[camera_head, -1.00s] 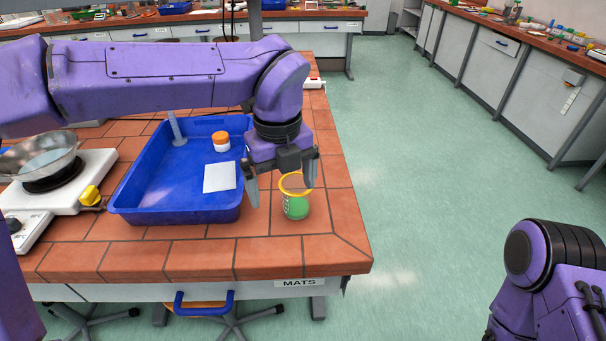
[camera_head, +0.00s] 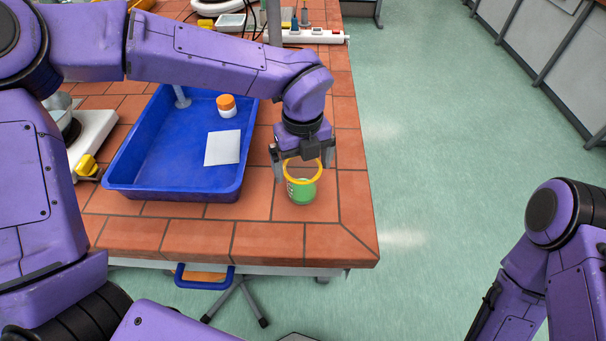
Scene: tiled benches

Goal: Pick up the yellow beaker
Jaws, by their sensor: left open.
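The yellow beaker (camera_head: 302,192) has a yellow rim and green contents. It stands upright on the tiled bench near the front right corner. My left gripper (camera_head: 303,168) points down at the beaker's rim and is open. One finger shows left of the rim and the other at its upper right. I cannot tell whether either finger touches the beaker. My right arm shows at the lower right, but its gripper is out of view.
A blue tray (camera_head: 118,188) lies left of the beaker, holding an orange-capped jar (camera_head: 227,107) and a white square (camera_head: 222,148). A white hot plate (camera_head: 95,135) is at the left. A power strip (camera_head: 307,36) lies behind. Bench tiles around the beaker are clear.

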